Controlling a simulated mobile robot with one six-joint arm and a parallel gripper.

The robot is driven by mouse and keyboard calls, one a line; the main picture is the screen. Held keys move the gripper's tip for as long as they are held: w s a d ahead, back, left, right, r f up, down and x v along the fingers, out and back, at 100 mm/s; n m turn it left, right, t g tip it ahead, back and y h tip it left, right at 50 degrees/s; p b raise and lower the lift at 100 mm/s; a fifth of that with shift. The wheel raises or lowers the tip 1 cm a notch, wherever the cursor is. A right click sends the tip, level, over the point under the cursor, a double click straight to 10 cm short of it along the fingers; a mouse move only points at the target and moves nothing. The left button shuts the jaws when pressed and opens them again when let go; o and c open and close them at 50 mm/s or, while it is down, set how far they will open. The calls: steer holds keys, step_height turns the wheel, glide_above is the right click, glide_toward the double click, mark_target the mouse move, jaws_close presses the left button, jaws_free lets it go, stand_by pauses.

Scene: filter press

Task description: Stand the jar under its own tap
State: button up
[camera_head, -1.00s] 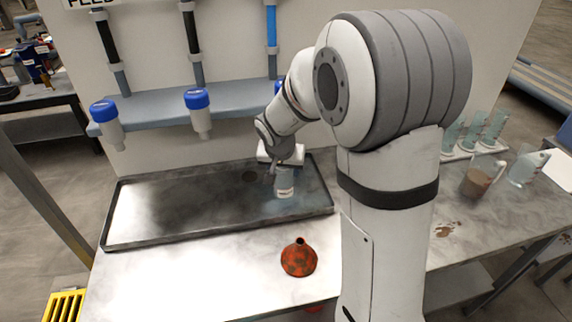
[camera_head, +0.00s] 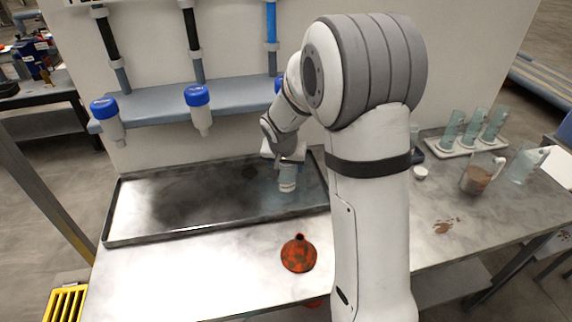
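My gripper (camera_head: 283,158) is over the right part of the dark tray (camera_head: 140,234). A small jar (camera_head: 288,180) with a pale, bluish body is between its fingers, and the gripper looks shut on it. The jar looks about upright; I cannot tell whether its base touches the tray. Three taps with blue caps hang in a row along the wall: left tap (camera_head: 106,112), middle tap (camera_head: 198,100) and right tap (camera_head: 278,84), mostly hidden behind my arm. The jar is below and in front of the right tap. Any marking on the jar is too small to read.
To the right are a rack of glass tubes (camera_head: 470,138), a small white cup (camera_head: 420,172), a jug of brown liquid (camera_head: 478,178) and a clear jug (camera_head: 523,166). The tray's left part is empty.

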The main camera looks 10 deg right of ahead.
steer(key=shift+o, duration=0.9)
steer(key=s+a+r+b, duration=0.1)
steer(key=s+a+r, duration=0.1)
steer(key=s, duration=0.4)
steer(key=s+a+r+b, duration=0.1)
steer(key=s+a+b, duration=0.15)
steer(key=s, duration=0.35)
steer(key=s+d+r+n+y, duration=0.1)
steer(key=s+d+r+n, duration=0.1)
steer(key=s, duration=0.6)
steer(key=s+d+r+n+g, duration=0.1)
steer(key=s+d+r+n, duration=0.1)
steer(key=s, duration=0.6)
steer(key=shift+s+d+r+n+g+y+p, duration=0.2)
steer(key=shift+d+r+n+g+y+p, duration=0.15)
steer(key=shift+r, duration=0.35)
